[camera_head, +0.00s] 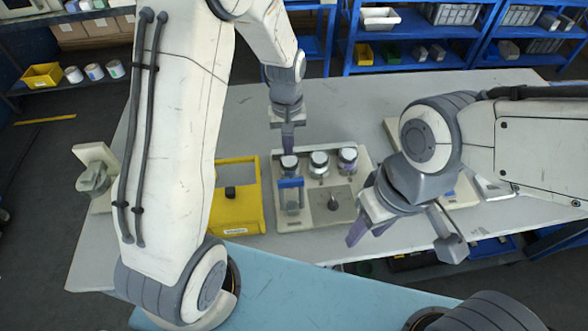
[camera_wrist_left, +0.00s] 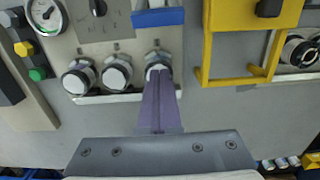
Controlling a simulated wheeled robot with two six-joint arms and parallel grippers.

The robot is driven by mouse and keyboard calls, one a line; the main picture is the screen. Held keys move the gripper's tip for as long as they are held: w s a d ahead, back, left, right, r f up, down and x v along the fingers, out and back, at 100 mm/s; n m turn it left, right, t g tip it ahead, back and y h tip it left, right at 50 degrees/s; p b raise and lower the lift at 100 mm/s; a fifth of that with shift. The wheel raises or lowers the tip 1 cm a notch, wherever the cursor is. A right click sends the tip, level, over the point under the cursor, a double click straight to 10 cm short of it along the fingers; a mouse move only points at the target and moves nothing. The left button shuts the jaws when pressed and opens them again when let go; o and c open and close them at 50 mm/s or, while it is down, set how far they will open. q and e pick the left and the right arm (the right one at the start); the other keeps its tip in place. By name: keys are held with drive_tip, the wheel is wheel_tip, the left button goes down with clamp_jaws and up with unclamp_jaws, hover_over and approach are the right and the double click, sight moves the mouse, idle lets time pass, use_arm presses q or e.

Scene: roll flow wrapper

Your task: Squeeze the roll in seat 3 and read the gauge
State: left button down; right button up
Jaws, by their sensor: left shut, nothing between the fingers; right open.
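Three white-topped rolls stand in a row in the seats of a grey panel (camera_head: 322,214): a left roll (camera_head: 289,166), a middle roll (camera_head: 319,163) and a right roll (camera_head: 348,159) in the head view. Seat labels are too small to read. My left gripper (camera_head: 288,150) is shut and empty, its tips pointing down at the left roll. In the left wrist view the fingertips (camera_wrist_left: 158,84) overlap that roll (camera_wrist_left: 157,62); contact cannot be told. The round gauge (camera_wrist_left: 46,15) shows at the upper left there; its reading is not legible. My right gripper (camera_head: 366,220) is open beside the panel.
A blue handle (camera_head: 291,183) stands on the panel before the left roll. A yellow frame (camera_head: 222,214) with a black knob is left of the panel. Yellow and green buttons (camera_wrist_left: 25,49) sit beyond the gauge. Grey table (camera_head: 240,120) behind the panel is mostly clear.

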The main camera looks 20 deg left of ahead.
use_arm(q)
drive_tip(key=f, duration=0.6)
drive_tip(key=shift+s+p, duration=0.25)
drive_tip(key=shift+p, duration=0.15)
drive_tip(key=s, duration=0.1)
drive_tip(key=s+d+p, duration=0.1)
drive_tip(key=s+r, duration=0.1)
drive_tip(key=shift+s+d+r+p, duration=0.1)
drive_tip(key=shift+s+d+p, duration=0.05)
drive_tip(key=shift+d+p, duration=0.2)
